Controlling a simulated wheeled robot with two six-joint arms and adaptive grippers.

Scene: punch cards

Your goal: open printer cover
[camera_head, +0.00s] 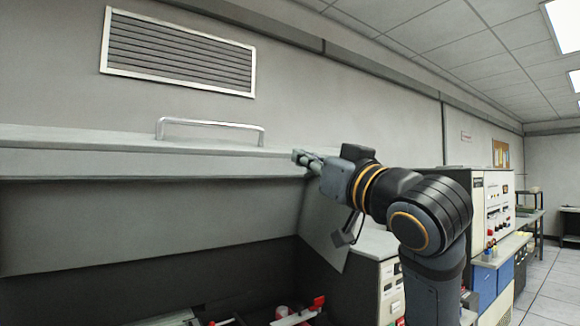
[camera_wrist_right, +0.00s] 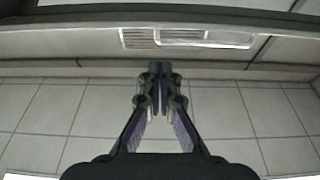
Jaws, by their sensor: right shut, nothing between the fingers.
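The printer cover (camera_head: 90,155) is a wide grey panel with a metal handle (camera_head: 212,125) on top, across the left of the head view. It is raised, and the dark inside of the printer shows below it. My right gripper (camera_head: 298,158) is at the right end of the cover's edge, to the right of the handle and apart from it. Whether it touches the cover, I cannot tell. In the right wrist view its fingers (camera_wrist_right: 157,68) are together with nothing between them. My left gripper is out of view.
Red and white parts (camera_head: 297,314) show inside the printer at the bottom. A grey-white cabinet with a panel of controls (camera_head: 390,285) stands by the printer's right side, behind my right arm. More cabinets (camera_head: 490,215) stand farther right. A wall vent (camera_head: 180,52) is above the cover.

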